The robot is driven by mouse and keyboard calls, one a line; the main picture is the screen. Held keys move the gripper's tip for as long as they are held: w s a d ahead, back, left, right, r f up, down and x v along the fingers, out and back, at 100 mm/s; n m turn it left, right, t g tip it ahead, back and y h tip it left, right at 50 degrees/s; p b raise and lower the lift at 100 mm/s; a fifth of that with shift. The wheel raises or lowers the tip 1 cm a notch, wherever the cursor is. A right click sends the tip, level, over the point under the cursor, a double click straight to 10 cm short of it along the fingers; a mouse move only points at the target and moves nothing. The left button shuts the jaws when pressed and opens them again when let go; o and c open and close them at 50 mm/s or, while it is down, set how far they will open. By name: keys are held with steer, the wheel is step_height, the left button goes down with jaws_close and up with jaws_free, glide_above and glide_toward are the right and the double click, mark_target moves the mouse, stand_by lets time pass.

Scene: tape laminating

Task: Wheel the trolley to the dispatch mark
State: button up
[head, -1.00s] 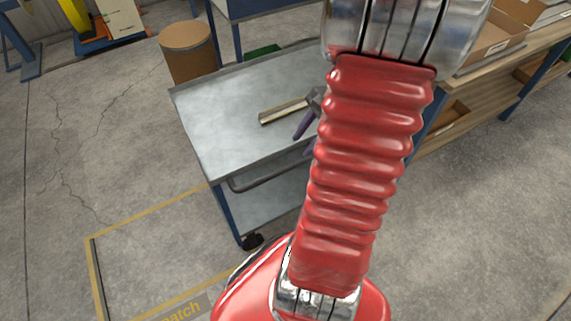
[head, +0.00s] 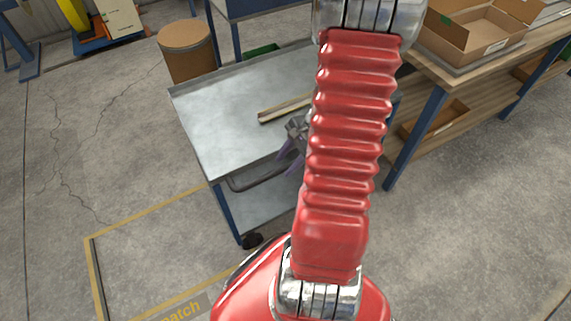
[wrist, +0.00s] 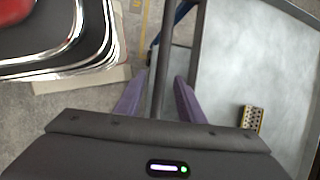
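The trolley (head: 225,125) has a grey metal top, blue legs and a dark bar handle (head: 250,184) on its near side. The dispatch mark (head: 150,212) is a yellow outline on the floor with partly hidden lettering; the trolley's near left leg stands by its edge. My gripper (head: 288,160), with purple fingers, is at the handle's right part, partly hidden by my red arm. In the wrist view my gripper (wrist: 158,98) is open, with the handle bar (wrist: 166,60) running between its fingers. Gaps show on both sides of the bar.
A long strip (head: 284,109) lies on the trolley top. A brown drum (head: 187,52) stands behind the trolley's far left corner. A wooden bench (head: 440,85) with cardboard boxes (head: 475,32) is at right. The floor at left is clear.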

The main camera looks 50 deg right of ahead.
steer(key=shift+x, duration=1.2)
jaws_close()
